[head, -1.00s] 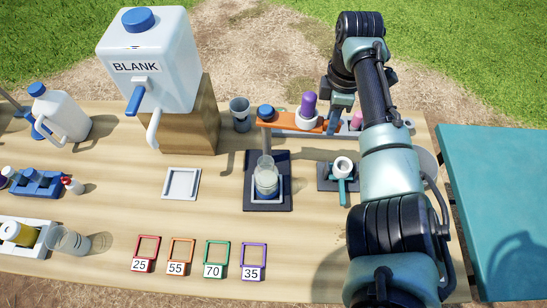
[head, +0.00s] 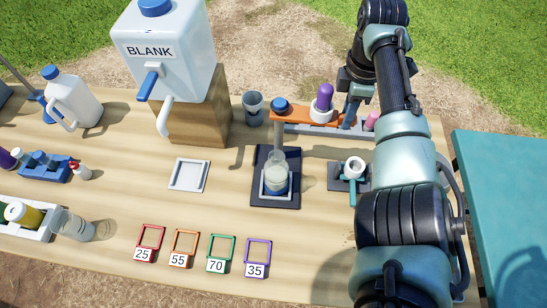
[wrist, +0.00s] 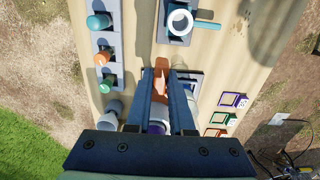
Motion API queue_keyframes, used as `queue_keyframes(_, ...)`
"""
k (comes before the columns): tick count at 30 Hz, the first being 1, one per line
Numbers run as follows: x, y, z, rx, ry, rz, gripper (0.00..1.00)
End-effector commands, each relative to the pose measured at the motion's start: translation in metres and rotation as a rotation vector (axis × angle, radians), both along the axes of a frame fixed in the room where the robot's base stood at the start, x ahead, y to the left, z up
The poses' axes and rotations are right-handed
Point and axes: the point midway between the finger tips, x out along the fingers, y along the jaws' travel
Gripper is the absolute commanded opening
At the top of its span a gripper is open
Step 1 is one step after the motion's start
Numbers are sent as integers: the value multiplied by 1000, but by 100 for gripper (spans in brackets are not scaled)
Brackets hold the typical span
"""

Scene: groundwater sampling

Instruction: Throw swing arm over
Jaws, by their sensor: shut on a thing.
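The orange swing arm (head: 303,115) runs from a blue-capped post (head: 280,104) toward the right, above the rear of the table. A white holder (head: 321,113) with a purple-topped piece (head: 325,92) sits on it. My gripper (head: 350,112) is at the arm's right, free end, partly hidden by my own arm. In the wrist view the orange arm (wrist: 162,72) shows between the fingers of my gripper (wrist: 162,80), which are shut on it. A beaker (head: 275,177) stands on a dark base (head: 279,202) in front of the post.
A small stand with a teal valve (head: 352,172) is at front right. The BLANK jug (head: 172,55) stands on a wooden block (head: 205,115) at left. Numbered coloured frames (head: 215,254) lie in front.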

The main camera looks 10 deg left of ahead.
Motion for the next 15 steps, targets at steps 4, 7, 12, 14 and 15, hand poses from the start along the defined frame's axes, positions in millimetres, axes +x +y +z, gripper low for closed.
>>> queue_keyframes(4, 2, 0, -2, 0, 3, 17, 0)
queue_keyframes(7, 4, 1, -2, 0, 3, 30, 0)
queue_keyframes(12, 6, 0, -2, 0, 3, 47, 0)
queue_keyframes(14, 7, 0, -2, 0, 3, 54, 0)
queue_keyframes(15, 8, 0, -2, 1, 3, 58, 0)
